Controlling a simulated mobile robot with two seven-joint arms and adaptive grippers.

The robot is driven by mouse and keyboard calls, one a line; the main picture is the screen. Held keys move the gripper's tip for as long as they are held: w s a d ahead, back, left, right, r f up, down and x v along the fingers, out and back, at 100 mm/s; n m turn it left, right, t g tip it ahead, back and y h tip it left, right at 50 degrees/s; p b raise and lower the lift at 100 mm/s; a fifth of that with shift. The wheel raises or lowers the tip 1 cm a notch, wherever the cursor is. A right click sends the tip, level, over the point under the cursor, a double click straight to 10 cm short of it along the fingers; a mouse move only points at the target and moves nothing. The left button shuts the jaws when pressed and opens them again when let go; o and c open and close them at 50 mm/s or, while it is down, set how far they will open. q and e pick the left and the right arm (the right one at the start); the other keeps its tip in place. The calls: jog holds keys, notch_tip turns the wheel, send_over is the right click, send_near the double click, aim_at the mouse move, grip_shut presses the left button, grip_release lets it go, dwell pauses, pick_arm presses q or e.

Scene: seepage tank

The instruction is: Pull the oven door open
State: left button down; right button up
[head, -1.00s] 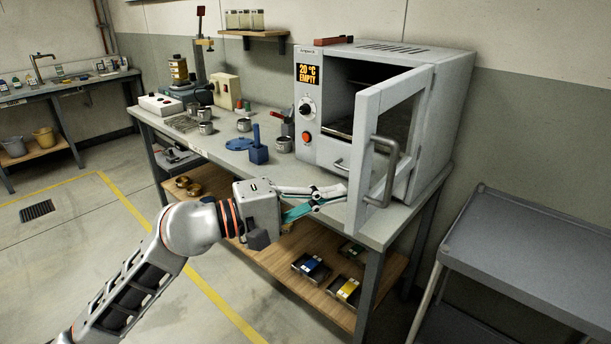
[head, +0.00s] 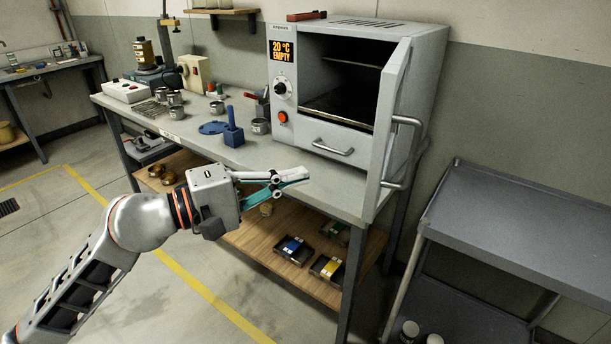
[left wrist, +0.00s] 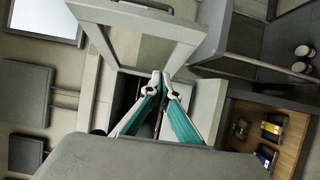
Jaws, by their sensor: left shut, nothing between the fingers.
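The grey oven (head: 330,60) stands on the right end of the workbench, its display reading 20 °C EMPTY. Its door (head: 396,110) is swung wide open to the right, seen almost edge-on, with the bar handle (head: 405,150) on its outer face. The dark chamber and a rack inside are visible. My left gripper (head: 303,175) is shut and empty, in front of the bench edge, left of the door and apart from it. In the left wrist view the shut fingertips (left wrist: 161,75) show in front of the door frame (left wrist: 185,45). My right gripper is not in view.
A lower drawer handle (head: 333,148) sits below the oven opening. Metal tins, a blue holder (head: 233,135) and a white box lie on the bench (head: 270,160). A grey cart (head: 510,225) stands at the right, near the open door. Floor at left is clear.

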pick_arm(q)
jog(key=s+a, duration=0.4)
jog(key=s, duration=0.3)
jog(key=shift+r+b, duration=0.25)
jog(key=shift+b, duration=0.05)
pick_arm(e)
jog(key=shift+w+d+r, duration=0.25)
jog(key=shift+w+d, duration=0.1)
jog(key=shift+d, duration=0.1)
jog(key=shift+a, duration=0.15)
